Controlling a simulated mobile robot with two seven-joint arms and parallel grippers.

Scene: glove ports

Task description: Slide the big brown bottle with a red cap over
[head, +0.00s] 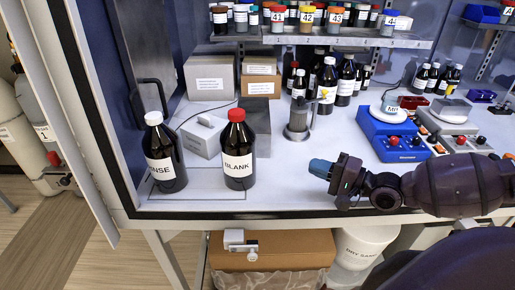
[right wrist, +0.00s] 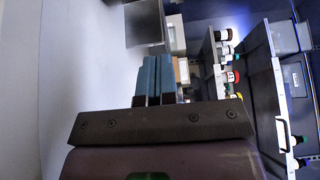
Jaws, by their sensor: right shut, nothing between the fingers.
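The big brown bottle with a red cap (head: 237,155) stands upright near the front edge of the bench. Its white label reads BLANK. A like bottle with a white cap (head: 165,155) stands to its left, a small gap apart. My right gripper (head: 318,168) is to the right of the red-capped bottle, clearly apart from it, and points left. In the right wrist view its blue-grey fingers (right wrist: 156,78) are together and empty. My left gripper is not in the head view.
A grey box (head: 255,128) and a white box (head: 203,138) stand behind the bottles. A metal cylinder with a handle (head: 297,120) stands behind my right gripper. Blue and grey devices (head: 392,140) stand at right. The white bench surface (head: 285,185) between bottle and gripper is clear.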

